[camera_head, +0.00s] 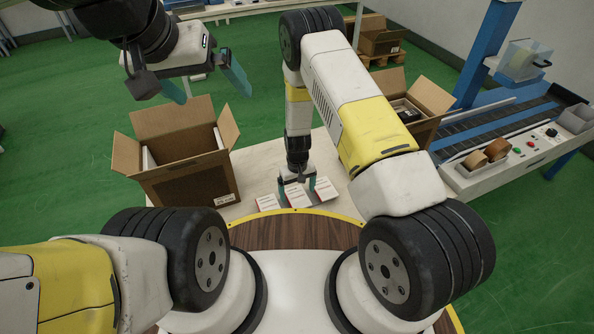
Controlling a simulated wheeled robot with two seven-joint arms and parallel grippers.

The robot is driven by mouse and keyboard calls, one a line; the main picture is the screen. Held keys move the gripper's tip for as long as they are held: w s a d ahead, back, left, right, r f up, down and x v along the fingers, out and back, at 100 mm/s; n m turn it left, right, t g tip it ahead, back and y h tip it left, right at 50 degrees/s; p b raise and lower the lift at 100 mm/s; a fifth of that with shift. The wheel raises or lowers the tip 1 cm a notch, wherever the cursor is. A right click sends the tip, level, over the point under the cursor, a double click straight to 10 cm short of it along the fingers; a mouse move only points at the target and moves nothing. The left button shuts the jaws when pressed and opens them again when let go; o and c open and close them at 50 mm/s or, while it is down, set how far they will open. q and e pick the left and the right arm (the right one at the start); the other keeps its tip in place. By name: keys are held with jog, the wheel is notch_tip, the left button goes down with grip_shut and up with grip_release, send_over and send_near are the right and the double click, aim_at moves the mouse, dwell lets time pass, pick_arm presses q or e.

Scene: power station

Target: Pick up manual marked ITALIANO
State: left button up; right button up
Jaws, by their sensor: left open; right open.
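Several white manuals with red print lie side by side on a pale table (240,165): a left one (267,202), a middle one (297,199) and a right one (326,190). Their titles are too small to read, so I cannot tell which is marked ITALIANO. My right gripper (297,193) points down at the manuals, open, with its fingers around the middle one's area. I cannot tell whether it touches. It partly hides the manuals. My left gripper (213,95) is open and empty, raised at the upper left, away from the manuals.
An open cardboard box (185,185) stands left of the manuals. Another open box (428,97) with dark contents stands to the right, partly behind my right arm. A conveyor bench (500,165) with buttons and brown items is at the right. Green floor lies around.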

jog(key=shift+f, duration=0.9)
jog(key=shift+c, duration=0.4)
jog(key=c, duration=1.4)
jog(key=shift+o, duration=0.2)
jog(key=shift+r, duration=0.1)
